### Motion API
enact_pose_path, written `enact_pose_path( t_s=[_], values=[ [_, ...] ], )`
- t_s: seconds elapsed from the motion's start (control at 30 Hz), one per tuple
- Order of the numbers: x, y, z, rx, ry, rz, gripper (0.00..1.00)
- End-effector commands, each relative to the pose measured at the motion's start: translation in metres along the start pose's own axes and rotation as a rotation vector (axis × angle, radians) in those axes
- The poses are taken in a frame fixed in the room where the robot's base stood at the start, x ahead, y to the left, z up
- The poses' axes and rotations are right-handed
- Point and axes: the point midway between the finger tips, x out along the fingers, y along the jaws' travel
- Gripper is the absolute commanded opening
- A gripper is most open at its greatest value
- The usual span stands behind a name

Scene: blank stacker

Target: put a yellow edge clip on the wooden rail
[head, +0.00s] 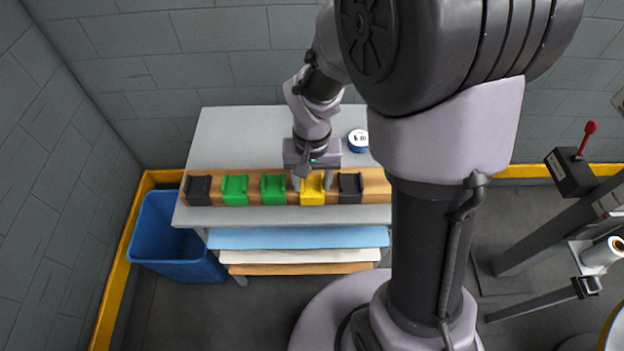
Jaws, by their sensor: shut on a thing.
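The wooden rail (222,192) runs left to right along the front part of the grey table. A yellow edge clip (312,194) is at the rail, between a green clip (273,188) and a black clip (350,188). My gripper (313,183) points down at the yellow clip, with a finger on either side, and is shut on it. The clip appears to sit at the rail in line with its neighbours; I cannot tell whether it is fully seated. Another green clip (234,190) and a black clip (197,190) are farther left on the rail.
A round blue and white object (358,140) lies on the table (240,130) behind the rail. Coloured sheets (290,238) lie on shelves below. A blue bin (165,235) stands at the left. My arm hides the table's right part. A red-knobbed lever (588,130) stands at right.

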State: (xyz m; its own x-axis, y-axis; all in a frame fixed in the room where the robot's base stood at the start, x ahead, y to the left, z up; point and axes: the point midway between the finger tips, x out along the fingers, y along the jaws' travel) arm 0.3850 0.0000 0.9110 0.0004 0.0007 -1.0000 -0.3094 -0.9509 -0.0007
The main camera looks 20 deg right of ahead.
Motion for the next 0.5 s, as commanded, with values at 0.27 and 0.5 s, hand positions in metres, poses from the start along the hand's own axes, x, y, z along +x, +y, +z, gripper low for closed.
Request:
enact_pose_path(
  t_s=[0.27, 0.5],
  values=[
    [0.0034, 0.0, 0.0, 0.0, 0.0, 0.0, 0.14],
    [0.0037, 0.0, 0.0, 0.0, 0.0, 0.0, 0.75]
  ],
)
